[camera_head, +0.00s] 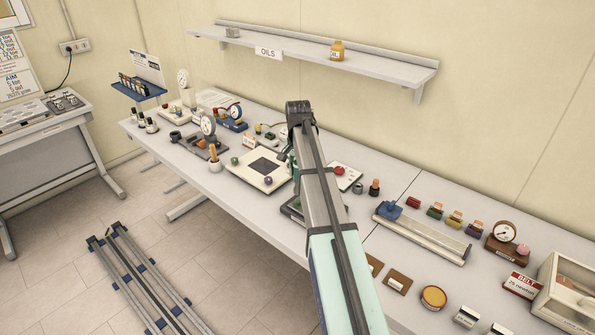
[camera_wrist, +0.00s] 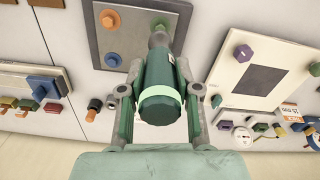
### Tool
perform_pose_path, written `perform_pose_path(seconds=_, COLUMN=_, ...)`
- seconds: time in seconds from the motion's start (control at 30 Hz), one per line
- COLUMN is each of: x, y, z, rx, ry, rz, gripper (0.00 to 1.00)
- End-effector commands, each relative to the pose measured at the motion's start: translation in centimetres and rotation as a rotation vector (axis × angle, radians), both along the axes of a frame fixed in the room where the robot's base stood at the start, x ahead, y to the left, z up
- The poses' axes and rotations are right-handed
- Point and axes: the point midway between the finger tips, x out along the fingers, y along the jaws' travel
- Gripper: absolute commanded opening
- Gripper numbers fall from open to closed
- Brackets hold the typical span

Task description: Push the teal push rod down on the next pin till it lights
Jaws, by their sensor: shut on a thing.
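The teal push rod (camera_wrist: 158,108) is a dark green cylinder with a pale green band, seen in the wrist view. My gripper (camera_wrist: 157,88) is shut on it, one finger on each side. The rod's narrow grey tip points at a green pin (camera_wrist: 160,21) on a dark grey plate (camera_wrist: 134,48); whether they touch, I cannot tell. I cannot make out a light on the green pin. In the head view my arm hides most of the plate (camera_head: 290,208) and the rod.
A white board with a dark square (camera_head: 257,182) and knobs lies left of my arm. A rail with a blue knob (camera_head: 390,210) lies to the right. Gauges and small parts crowd the bench. A wall shelf (camera_head: 380,68) hangs behind.

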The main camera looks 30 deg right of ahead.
Motion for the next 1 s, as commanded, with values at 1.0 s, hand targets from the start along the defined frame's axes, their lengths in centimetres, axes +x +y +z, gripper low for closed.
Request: perform_pose_path(seconds=1.0, x=0.0, y=0.0, z=-3.9, rx=0.000, ry=0.000, rz=0.002, gripper=0.00)
